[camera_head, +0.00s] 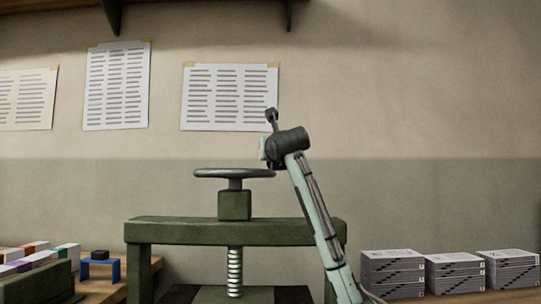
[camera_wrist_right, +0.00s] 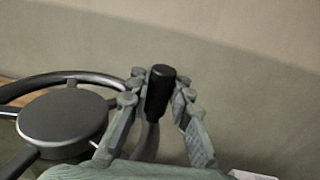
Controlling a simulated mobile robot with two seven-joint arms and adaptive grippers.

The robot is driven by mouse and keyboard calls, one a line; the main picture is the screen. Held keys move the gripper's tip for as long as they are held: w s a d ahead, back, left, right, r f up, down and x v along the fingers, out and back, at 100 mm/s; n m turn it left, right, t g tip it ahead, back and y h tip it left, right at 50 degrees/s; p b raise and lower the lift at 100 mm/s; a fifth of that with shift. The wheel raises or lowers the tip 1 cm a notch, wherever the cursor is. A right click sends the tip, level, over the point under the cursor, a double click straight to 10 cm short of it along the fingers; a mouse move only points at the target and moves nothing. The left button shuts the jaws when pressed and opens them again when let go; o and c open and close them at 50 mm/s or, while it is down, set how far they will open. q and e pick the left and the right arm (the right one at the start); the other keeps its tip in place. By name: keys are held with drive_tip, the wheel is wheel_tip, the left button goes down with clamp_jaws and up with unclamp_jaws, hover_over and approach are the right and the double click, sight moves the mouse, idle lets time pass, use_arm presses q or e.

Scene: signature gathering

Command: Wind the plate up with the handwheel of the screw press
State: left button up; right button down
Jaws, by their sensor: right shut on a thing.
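The green screw press stands in the middle of the head view with its dark handwheel (camera_head: 207,173) on top. Below the crossbeam (camera_head: 180,232), the pale threaded screw (camera_head: 235,272) runs down to the dark plate (camera_head: 265,295) at the bottom edge. In the right wrist view, the wheel's hub (camera_wrist_right: 62,118) and rim are at left. My right gripper (camera_wrist_right: 160,88) is shut on the black handle (camera_wrist_right: 159,94) of the wheel, with a finger on each side. In the head view, this gripper (camera_head: 264,158) is at the wheel's right side. The plate's underside is hidden. My left gripper is out of view.
Several stacks of printed sheets (camera_head: 393,273) stand at the right. Small boxes (camera_head: 66,252) and a blue stand with a black top (camera_head: 100,270) are at the left. The wall behind holds paper lists (camera_head: 228,98). The space above the wheel is free.

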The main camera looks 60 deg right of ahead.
drive_tip(key=c, duration=1.3)
unclamp_jaws()
drive_tip(key=shift+w+f, duration=0.1)
drive_tip(key=shift+w, duration=0.05)
drive_tip(key=shift+c, duration=0.2)
drive_tip(key=v, duration=1.2)
